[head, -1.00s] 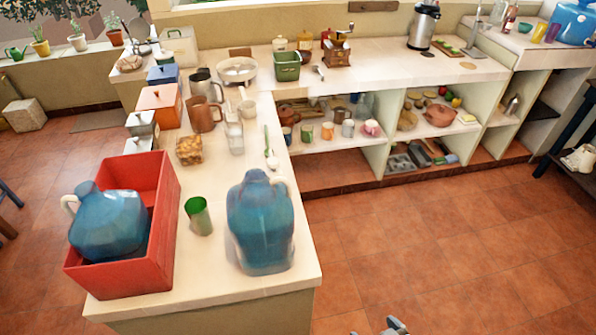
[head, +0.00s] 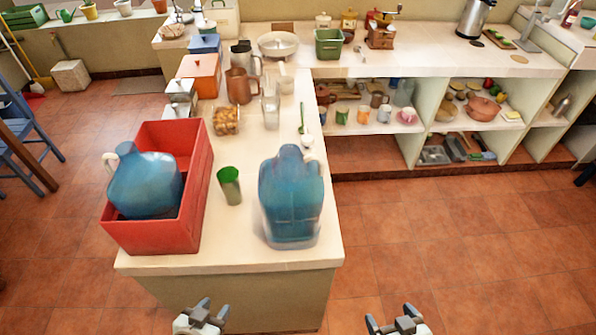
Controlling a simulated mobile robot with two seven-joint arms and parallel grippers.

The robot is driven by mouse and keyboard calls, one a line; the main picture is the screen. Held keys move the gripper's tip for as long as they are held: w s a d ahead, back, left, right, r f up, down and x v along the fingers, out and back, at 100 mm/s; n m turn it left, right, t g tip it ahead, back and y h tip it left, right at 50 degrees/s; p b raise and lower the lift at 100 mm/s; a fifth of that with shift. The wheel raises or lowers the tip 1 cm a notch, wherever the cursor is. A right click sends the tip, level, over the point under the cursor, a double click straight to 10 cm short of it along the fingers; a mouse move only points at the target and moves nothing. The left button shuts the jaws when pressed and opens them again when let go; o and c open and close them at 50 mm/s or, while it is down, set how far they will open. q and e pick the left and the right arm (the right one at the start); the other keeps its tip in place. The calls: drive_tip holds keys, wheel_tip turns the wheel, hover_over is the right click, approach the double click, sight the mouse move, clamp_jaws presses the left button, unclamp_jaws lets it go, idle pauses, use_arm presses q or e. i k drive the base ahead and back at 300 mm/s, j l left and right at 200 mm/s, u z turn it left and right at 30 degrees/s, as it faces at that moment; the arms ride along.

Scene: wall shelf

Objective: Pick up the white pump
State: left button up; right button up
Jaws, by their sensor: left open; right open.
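I cannot tell for sure which thing is the white pump. A small white item (head: 308,141) lies on the near counter, close to a thin green utensil (head: 301,118); it is too small to make out. A grey upright device (head: 533,32) on a flat base stands on the back counter at the right. My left gripper (head: 204,311) is open and empty in front of the counter's near end, low in the view. My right gripper (head: 397,319) is open and empty over the floor, right of the counter. Both are far from these items.
A large blue jug (head: 291,195) stands at the counter's near end. A red crate (head: 150,237) holding another blue jug (head: 148,183) is left of it, with a green cup (head: 229,185) between. Shelves (head: 372,150) hold mugs. The floor at right is clear.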

sight(312, 150)
drive_tip(key=l+u, duration=0.5)
drive_tip(key=k+l+u, duration=0.1)
drive_tip(key=l+u, duration=0.35)
drive_tip(key=k+l+u, duration=0.15)
drive_tip(key=l+u, duration=0.35)
